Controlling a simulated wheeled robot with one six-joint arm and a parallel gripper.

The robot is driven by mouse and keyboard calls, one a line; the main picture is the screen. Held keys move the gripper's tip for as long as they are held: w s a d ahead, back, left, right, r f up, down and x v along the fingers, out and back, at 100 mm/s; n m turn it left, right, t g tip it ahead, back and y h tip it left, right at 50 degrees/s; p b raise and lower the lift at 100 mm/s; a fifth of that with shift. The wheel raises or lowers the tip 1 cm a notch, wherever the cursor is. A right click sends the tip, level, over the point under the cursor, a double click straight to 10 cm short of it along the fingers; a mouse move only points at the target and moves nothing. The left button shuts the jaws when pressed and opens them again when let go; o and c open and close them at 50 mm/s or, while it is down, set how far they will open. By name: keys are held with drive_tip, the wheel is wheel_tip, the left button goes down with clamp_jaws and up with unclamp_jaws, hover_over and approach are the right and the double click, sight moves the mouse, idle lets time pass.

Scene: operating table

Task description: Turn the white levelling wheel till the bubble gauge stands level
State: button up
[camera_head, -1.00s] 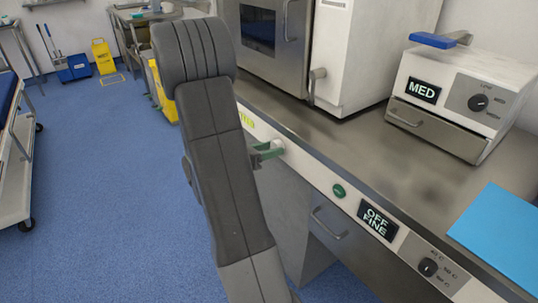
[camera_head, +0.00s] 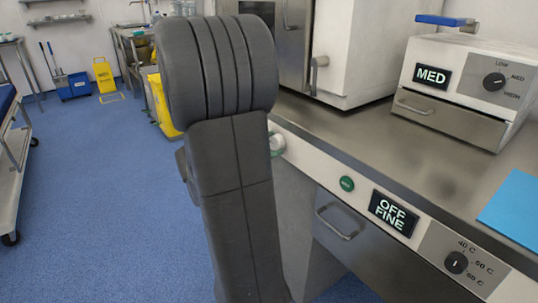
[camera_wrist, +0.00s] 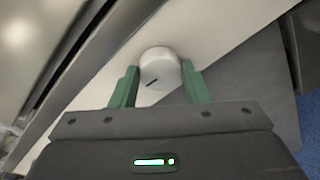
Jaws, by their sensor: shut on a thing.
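The white levelling wheel (camera_wrist: 160,68) is a round white knob with a dark mark on its face, on the pale front panel of the counter. In the wrist view my gripper (camera_wrist: 160,73) has its green fingers on either side of the wheel, shut on it. In the head view the wheel (camera_head: 277,141) shows just right of my arm, which hides most of the gripper. The bubble gauge is hidden behind my arm in the head view, and I cannot make it out in the wrist view.
Along the counter front are a green button (camera_head: 347,184), an "OFF FINE" display (camera_head: 394,212), a dial (camera_head: 456,262) and a drawer handle (camera_head: 338,222). A white "MED" box (camera_head: 460,85) and a blue sheet (camera_head: 513,205) lie on the counter. Blue floor is open at left.

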drive_tip(key=shift+f+m+b, duration=0.15)
drive_tip(key=shift+m+b, duration=0.35)
drive_tip(key=o, duration=1)
drive_tip(key=p+v, duration=0.3)
drive_tip(key=v, duration=1.1)
drive_tip(key=shift+s+d, duration=0.15)
drive_tip(key=shift+d, duration=0.15)
drive_tip(key=shift+w+b+x, duration=0.25)
drive_tip(key=shift+b+x, duration=1.35)
drive_tip(key=shift+x, duration=5.25)
